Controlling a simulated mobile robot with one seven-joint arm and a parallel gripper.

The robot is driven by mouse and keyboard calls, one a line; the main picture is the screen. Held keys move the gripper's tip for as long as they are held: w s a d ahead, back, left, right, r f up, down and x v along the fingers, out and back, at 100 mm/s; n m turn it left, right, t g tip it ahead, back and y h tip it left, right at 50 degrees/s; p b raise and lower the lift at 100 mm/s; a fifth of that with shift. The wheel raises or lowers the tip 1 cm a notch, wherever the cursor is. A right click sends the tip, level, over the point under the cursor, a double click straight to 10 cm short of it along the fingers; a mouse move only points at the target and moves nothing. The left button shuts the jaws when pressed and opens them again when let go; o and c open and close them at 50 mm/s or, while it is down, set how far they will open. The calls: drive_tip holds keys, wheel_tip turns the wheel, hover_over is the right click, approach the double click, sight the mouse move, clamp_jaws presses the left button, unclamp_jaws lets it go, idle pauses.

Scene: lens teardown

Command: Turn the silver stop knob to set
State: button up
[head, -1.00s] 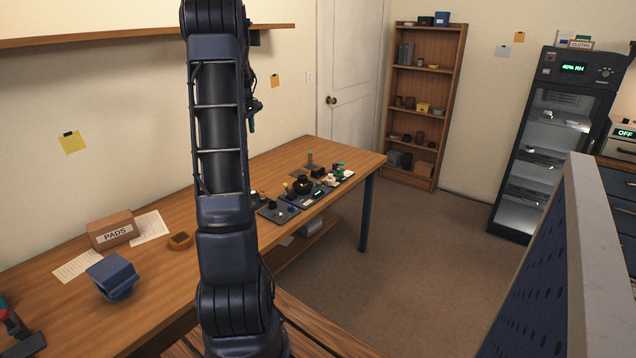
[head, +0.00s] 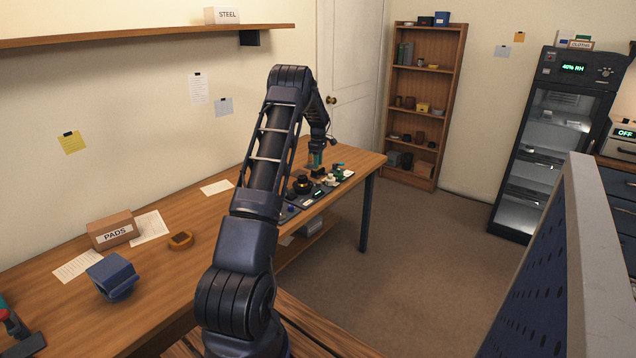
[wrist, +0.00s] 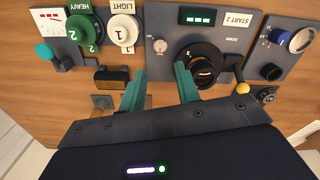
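In the wrist view a small silver knob (wrist: 160,45) sits on the dark middle panel, just beyond my fingertips. A larger silver-faced knob (wrist: 301,40) is on the panel at the upper right, beside a blue knob (wrist: 279,36). I cannot tell from labels which is the stop knob. My gripper (wrist: 160,72) is open, its two teal fingers apart with nothing between them. It points at the middle panel and looks clear of the small knob. In the head view my gripper (head: 316,158) is over the far end of the bench; the knobs are too small to make out there.
A black round device (wrist: 200,62) stands close to my right finger. Green (wrist: 82,30) and cream (wrist: 123,30) knobs marked 2 and 1 are at upper left. A yellow ball (wrist: 242,88) is at right. The bench (head: 215,215) has free wood nearer me.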

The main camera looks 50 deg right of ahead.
sight(318, 184)
wheel_tip(318, 184, down, 11)
drive_tip(key=shift+r, duration=0.15)
idle(0.4)
clamp_jaws()
